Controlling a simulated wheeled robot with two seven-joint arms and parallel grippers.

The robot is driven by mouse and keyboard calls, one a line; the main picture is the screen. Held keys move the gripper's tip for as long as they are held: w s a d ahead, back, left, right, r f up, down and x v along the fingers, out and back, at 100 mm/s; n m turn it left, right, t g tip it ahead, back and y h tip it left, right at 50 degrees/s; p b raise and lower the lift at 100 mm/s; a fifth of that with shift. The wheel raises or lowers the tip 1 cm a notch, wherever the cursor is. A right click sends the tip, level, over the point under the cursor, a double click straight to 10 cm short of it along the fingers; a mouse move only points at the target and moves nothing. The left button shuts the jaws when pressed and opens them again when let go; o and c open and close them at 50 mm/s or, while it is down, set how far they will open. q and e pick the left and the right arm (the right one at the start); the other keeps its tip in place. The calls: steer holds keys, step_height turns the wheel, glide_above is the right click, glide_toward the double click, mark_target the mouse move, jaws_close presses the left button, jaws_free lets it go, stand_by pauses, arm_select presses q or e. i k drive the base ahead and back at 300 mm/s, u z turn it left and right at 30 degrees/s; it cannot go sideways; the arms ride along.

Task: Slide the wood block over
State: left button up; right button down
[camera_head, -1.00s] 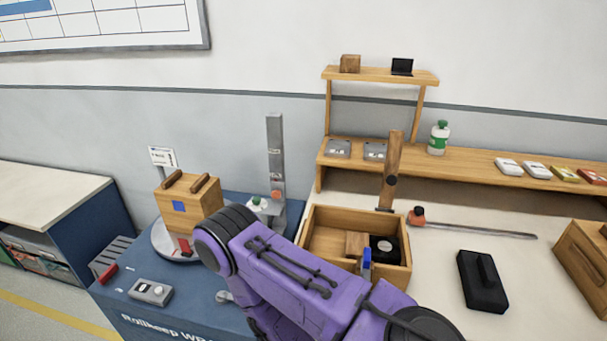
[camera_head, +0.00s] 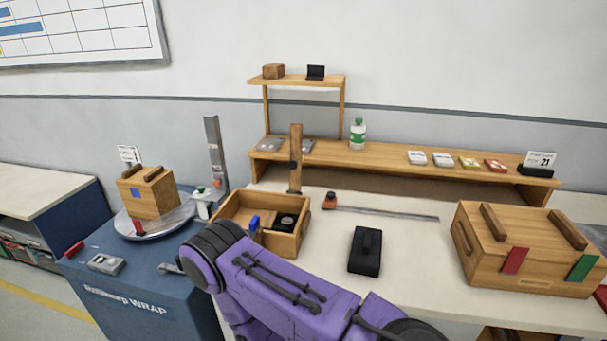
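A small brown wooden block (camera_head: 273,71) sits on the upper shelf at its left end, beside a small black item. An open wooden box (camera_head: 299,237) stands on the bench, with a black round-topped item (camera_head: 286,221) and a blue upright piece (camera_head: 254,223) in or at it. A wood block inside this box is mostly hidden now. My purple arm crosses the lower middle, its dark end in front of the box. Neither gripper shows, so I cannot see what they hold.
A lidded wooden crate (camera_head: 525,262) with red and green tags stands at the right. A black handled block (camera_head: 365,251) and a metal rod (camera_head: 385,213) lie on the bench. A wooden box (camera_head: 150,196) sits on a turntable at the left. Bench space right of the black block is clear.

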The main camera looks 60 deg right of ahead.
mark_target(267, 218)
steer(key=k, duration=0.15)
steer(key=z, duration=1.1)
